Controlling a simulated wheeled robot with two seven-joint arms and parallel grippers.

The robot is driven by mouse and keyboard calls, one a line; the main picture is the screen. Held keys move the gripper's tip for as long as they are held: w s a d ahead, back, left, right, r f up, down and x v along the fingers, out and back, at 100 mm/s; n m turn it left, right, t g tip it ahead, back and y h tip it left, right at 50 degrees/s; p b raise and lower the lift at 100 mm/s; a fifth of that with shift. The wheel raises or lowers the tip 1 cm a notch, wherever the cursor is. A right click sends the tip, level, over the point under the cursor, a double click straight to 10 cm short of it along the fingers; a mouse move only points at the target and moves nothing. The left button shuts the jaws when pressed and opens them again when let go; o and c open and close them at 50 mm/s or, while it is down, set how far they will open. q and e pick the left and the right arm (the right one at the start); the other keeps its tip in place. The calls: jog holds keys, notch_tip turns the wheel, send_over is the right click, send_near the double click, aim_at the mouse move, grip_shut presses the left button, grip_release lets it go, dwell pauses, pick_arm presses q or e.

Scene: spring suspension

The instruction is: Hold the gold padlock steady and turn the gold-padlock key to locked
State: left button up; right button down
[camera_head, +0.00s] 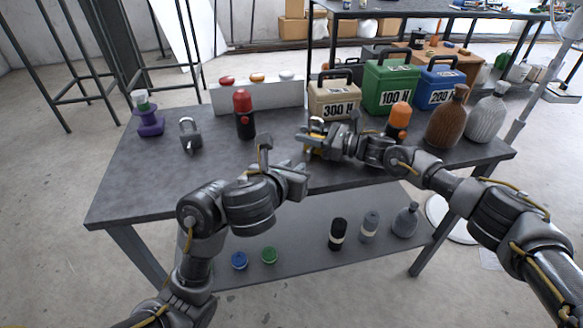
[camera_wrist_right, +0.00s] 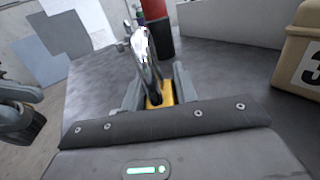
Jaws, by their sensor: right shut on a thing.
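The gold padlock (camera_head: 314,146) is at the middle of the tabletop, mostly covered by my right gripper (camera_head: 322,139). In the right wrist view its silver shackle (camera_wrist_right: 146,52) stands up and its yellow body (camera_wrist_right: 165,93) is between the two fingers. My right gripper (camera_wrist_right: 156,92) is shut on the padlock body. My left gripper (camera_head: 282,162) is open and empty above the front of the table, left of and nearer than the padlock. I cannot make out the key or its turn position in either view.
A red-capped black bottle (camera_head: 244,115) is behind my left gripper. Weight boxes (camera_head: 334,98) and bottles (camera_head: 446,117) crowd the right. The table's front left is clear.

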jog(key=shift+f, duration=0.2)
jog(key=c, duration=1)
grip_release()
jog(key=shift+r, duration=0.1)
jog(key=v, duration=1.2)
